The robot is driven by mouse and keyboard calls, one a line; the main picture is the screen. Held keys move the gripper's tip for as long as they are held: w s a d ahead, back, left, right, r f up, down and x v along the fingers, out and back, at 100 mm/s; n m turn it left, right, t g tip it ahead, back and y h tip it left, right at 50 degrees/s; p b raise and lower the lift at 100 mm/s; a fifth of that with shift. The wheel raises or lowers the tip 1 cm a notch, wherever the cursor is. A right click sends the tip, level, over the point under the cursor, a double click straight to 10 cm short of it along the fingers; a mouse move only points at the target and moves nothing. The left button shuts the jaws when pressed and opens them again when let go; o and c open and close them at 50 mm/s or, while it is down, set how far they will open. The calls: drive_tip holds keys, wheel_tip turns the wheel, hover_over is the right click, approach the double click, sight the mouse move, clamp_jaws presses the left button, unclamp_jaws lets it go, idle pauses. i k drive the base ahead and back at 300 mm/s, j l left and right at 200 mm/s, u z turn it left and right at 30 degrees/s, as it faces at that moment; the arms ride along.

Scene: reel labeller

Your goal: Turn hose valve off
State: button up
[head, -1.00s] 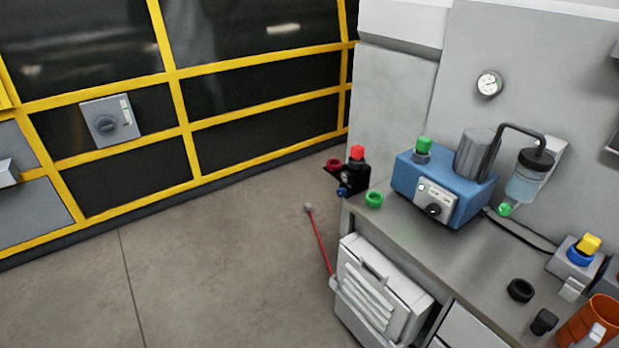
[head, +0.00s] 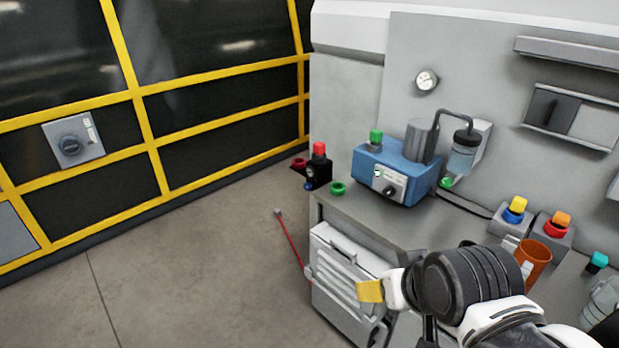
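No part is clearly marked as the hose valve. A small black fitting (head: 317,172) with a red cap, a red ring and a blue part stands at the bench's far left corner. A blue pump-like unit (head: 400,173) with a small dial on its front and a green-capped port on top stands on the bench. A bent dark tube (head: 455,113) runs from its grey cylinder to a clear bottle (head: 462,158). My gripper (head: 372,291) is at lower right, in front of the bench and apart from these parts. Its yellow-tipped end shows, but its opening cannot be made out.
The grey bench (head: 370,213) carries a green ring (head: 338,188), an orange cup (head: 533,262) and yellow- and orange-capped blocks. A white louvred box (head: 340,275) and a thin red rod (head: 290,240) are below. A yellow-framed fence (head: 150,143) stands left.

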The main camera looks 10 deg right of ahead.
sight(308, 187)
drive_tip(key=i+j+z, duration=0.25)
drive_tip(key=i, duration=0.15)
drive_tip(key=i+j+z, duration=0.3)
drive_tip(key=i+l, duration=0.05)
drive_tip(key=i, duration=0.05)
